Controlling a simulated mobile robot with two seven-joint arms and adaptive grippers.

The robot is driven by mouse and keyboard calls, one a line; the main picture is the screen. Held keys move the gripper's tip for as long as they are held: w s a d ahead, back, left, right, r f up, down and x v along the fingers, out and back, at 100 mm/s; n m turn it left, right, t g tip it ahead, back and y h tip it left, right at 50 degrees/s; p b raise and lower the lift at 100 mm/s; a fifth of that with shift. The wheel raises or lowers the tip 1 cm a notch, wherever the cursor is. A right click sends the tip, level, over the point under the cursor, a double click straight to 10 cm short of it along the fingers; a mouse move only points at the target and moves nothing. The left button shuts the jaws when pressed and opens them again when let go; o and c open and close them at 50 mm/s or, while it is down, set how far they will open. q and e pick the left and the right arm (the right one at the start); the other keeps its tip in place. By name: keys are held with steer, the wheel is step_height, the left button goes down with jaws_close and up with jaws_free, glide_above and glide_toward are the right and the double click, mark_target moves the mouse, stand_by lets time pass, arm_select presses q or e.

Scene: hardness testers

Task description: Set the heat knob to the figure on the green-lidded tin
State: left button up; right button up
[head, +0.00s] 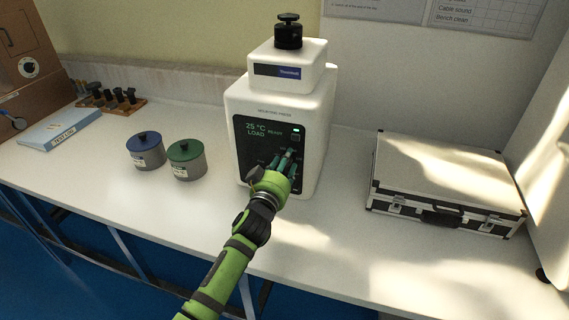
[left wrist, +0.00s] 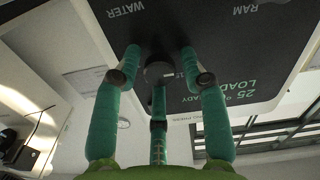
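The green-lidded tin (head: 187,167) stands on the bench left of the white press (head: 277,113); the figure on its label is too small to read. The press's black front panel (head: 254,148) reads 25 °C and LOAD. My left gripper (head: 289,156) is at the panel's lower right. In the left wrist view, its green fingers (left wrist: 160,68) are spread around a dark round knob (left wrist: 159,73) with a small pale mark. Gaps show between the side fingers and the knob; contact of the middle finger is unclear. The knob's own label is hidden. My right gripper is out of view.
A blue-lidded tin (head: 145,154) stands left of the green one. A silver case (head: 445,183) lies to the right of the press. A blue-white box (head: 60,127) and a wooden rack (head: 112,104) are at the far left. The front bench left of my arm is clear.

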arm_select(q)
jaws_close()
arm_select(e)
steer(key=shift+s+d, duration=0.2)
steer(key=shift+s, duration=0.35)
